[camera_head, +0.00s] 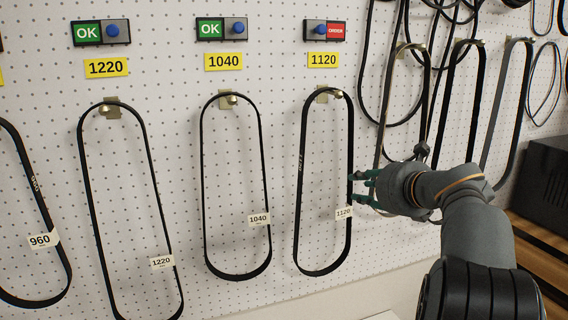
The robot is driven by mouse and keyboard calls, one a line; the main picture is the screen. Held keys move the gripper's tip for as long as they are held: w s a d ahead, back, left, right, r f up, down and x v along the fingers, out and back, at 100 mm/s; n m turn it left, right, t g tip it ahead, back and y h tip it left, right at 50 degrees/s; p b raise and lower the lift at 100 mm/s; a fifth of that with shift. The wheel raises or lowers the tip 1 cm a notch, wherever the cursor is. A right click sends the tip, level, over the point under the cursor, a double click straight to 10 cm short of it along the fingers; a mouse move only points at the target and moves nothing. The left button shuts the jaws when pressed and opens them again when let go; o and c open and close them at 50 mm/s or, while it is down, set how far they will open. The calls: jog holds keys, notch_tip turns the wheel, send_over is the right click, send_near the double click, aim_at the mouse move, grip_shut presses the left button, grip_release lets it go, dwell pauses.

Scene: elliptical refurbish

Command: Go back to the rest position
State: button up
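My gripper (356,187) reaches in from the right, with its green fingers pointing left. The fingers look spread apart. Their tips are close to the right strand of the black 1120 belt (302,170), just above its white 1120 tag (344,213). I cannot tell whether they touch the belt. The belt hangs in a long loop from a brass-coloured hook (322,95) on the pegboard. Above it are a yellow 1120 label (323,60) and a switch box (324,30) with a blue button and a red ORDER field.
The 1040 belt (203,170) and 1220 belt (90,190) hang to the left under green OK boxes, with a 960 belt (50,265) at the far left. Several untagged belts (505,105) hang close behind my arm. A dark box (545,185) stands on a wooden shelf at right.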

aim_at(349, 189)
jog(key=v, duration=0.6)
jog(key=x, duration=1.2)
jog(key=shift+s+f, duration=0.1)
jog(key=shift+w+a+r+p, duration=0.1)
jog(key=shift+w+r+p, duration=0.25)
jog(key=shift+r+p, duration=0.3)
jog(key=s+d+r+b, duration=0.15)
jog(key=s+d, duration=0.25)
jog(key=s, duration=0.7)
jog(key=a+f+p, duration=0.1)
jog(key=a+f, duration=0.2)
jog(key=f, duration=0.2)
jog(key=w+a+f, duration=0.1)
jog(key=a+f, duration=0.3)
jog(key=f, duration=0.2)
jog(key=shift+w+f+p, duration=0.2)
jog(key=shift+f+p, duration=0.05)
jog(key=shift+p, duration=0.1)
